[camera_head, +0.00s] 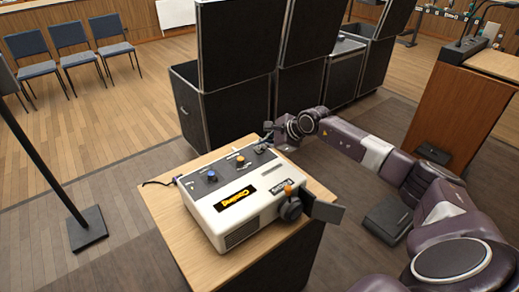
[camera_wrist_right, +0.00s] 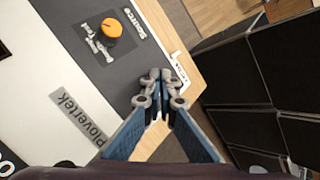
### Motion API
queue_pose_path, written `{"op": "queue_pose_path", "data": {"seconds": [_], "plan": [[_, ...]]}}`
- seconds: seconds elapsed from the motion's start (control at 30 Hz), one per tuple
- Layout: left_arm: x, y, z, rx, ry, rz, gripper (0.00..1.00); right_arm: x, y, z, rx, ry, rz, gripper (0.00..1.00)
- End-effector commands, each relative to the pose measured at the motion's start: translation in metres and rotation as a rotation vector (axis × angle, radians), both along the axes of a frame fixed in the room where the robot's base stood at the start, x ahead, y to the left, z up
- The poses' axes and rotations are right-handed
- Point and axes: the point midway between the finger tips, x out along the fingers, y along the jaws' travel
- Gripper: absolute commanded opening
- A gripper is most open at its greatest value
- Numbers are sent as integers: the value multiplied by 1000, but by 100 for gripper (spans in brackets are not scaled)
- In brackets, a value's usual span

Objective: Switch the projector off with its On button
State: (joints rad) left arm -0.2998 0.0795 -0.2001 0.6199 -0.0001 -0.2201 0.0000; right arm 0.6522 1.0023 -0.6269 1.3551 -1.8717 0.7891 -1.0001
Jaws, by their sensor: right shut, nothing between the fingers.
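The projector (camera_head: 242,215) is a white box with a grey control panel, standing on a wooden-topped stand. A blue knob (camera_head: 212,177) and an orange knob (camera_head: 240,161) sit on its panel. A display on it (camera_head: 235,197) reads "Cooling" in yellow. My right gripper (camera_head: 267,130) is at the projector's far right corner, shut and empty. In the right wrist view its fingertips (camera_wrist_right: 160,82) meet in front of the panel's edge. The orange knob (camera_wrist_right: 112,27) beside "Source" is up and left of them there. I cannot make out the On button. My left gripper is out of view.
The wooden top (camera_head: 165,208) leaves a narrow bare margin around the projector. Black cases (camera_head: 235,105) stand close behind it. A wooden lectern (camera_head: 455,120) stands at the right, and a dark pole base (camera_head: 87,230) at the left. A grey flap (camera_head: 328,211) juts from the projector's near right side.

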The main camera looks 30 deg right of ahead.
Motion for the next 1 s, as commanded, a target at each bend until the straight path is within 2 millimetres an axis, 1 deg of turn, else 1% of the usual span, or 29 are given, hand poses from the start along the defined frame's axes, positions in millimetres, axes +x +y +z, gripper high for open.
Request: {"op": "queue_pose_path", "data": {"seconds": [0.6,1.0], "plan": [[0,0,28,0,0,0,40,1,0,59,-1,-3,0,0],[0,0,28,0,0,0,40,0,0,60,0,-1,0,0]]}}
